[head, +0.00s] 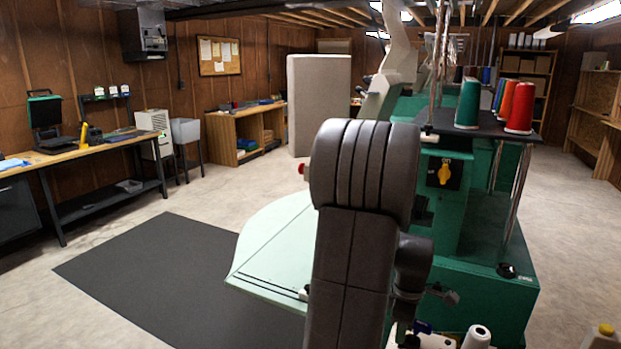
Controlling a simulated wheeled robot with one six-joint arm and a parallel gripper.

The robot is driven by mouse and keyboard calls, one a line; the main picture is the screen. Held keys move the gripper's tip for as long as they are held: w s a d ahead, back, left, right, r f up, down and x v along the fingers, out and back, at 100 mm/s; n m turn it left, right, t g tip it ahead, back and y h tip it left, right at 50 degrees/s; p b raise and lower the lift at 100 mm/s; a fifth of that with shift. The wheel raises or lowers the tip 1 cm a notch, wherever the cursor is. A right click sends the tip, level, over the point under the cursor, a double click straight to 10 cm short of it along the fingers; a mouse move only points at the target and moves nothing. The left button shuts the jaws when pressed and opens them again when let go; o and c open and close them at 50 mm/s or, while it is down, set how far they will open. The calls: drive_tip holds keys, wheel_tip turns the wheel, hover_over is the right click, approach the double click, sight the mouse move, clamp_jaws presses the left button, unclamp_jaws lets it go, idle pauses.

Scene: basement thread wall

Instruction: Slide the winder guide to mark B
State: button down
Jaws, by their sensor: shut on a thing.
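My dark grey arm fills the middle of the head view and covers part of the green machine (455,222). I cannot make out my gripper; the arm appears to hide it. I cannot pick out the winder guide or mark B, so I cannot tell where the guide stands along its travel. A yellow knob (444,172) sits on a dark plate on the machine. A white spool (477,337) shows at the bottom edge, right of my arm.
Red (520,108) and green (467,103) thread cones stand on the machine's dark shelf. A pale green table (275,246) juts left over a dark mat (160,275). A workbench (95,150) lines the left wall.

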drive_tip(key=shift+w+d, duration=0.1)
drive_tip(key=shift+w, duration=0.2)
drive_tip(key=shift+w+d, duration=0.25)
drive_tip(key=shift+w, duration=0.25)
drive_tip(key=c, duration=1.4)
unclamp_jaws()
drive_tip(key=shift+r+p, duration=0.1)
drive_tip(key=shift+p, duration=0.2)
wheel_tip(320, 180, up, 6)
drive_tip(key=p, duration=0.4)
